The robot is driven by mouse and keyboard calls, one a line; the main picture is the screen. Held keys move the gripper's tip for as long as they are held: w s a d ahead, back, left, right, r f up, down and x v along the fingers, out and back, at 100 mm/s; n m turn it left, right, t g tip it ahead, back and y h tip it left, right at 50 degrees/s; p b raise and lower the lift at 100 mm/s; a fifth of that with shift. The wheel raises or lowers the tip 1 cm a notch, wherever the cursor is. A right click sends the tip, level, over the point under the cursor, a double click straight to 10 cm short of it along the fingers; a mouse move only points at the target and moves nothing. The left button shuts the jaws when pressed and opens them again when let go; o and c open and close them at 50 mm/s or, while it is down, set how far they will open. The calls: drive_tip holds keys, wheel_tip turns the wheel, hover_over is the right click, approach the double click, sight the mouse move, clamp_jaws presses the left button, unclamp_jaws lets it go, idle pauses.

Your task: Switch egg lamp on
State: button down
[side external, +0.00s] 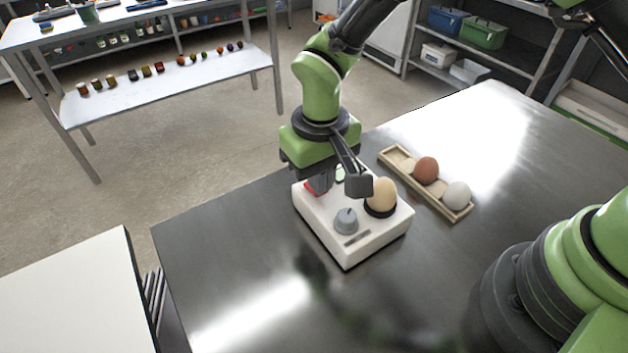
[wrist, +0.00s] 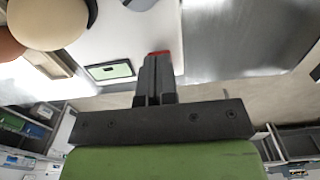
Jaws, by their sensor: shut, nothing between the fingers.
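The egg lamp is a white box (side external: 345,252) on the metal table, with a grey knob (side external: 346,221) and a beige egg (side external: 381,196) in a dark cup on top. A red switch (side external: 311,188) sits at its far left corner; only a sliver of the red switch (wrist: 160,53) shows past my fingertips in the wrist view. A small green window (wrist: 110,71) is beside it. My gripper (wrist: 156,60) is shut and empty, pointing down with its tips at the switch. I cannot tell whether they touch it. The switch's position is mostly hidden.
The front left and far right of the table are clear. A shelf bench and a storage rack stand in the background, away from the table.

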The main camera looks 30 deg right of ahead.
drive_tip(key=shift+f, duration=0.35)
drive_tip(key=shift+r, duration=3.55)
drive_tip(key=s+d+r+m+t+y, duration=0.1)
drive_tip(key=s+d+r+t, duration=0.1)
drive_tip(key=d+r, duration=0.5)
drive_tip(key=s+d+r+m+t, duration=0.1)
drive_tip(key=s+d+r+t, duration=0.1)
drive_tip(key=s+r, duration=0.3)
drive_tip(key=s+d+r+m+t+y, duration=0.1)
drive_tip(key=s+d+r, duration=0.4)
drive_tip(key=s, duration=0.5)
drive_tip(key=shift+r+m+t, duration=0.25)
drive_tip(key=shift+m+t, duration=0.25)
drive_tip(key=shift+t, duration=0.6)
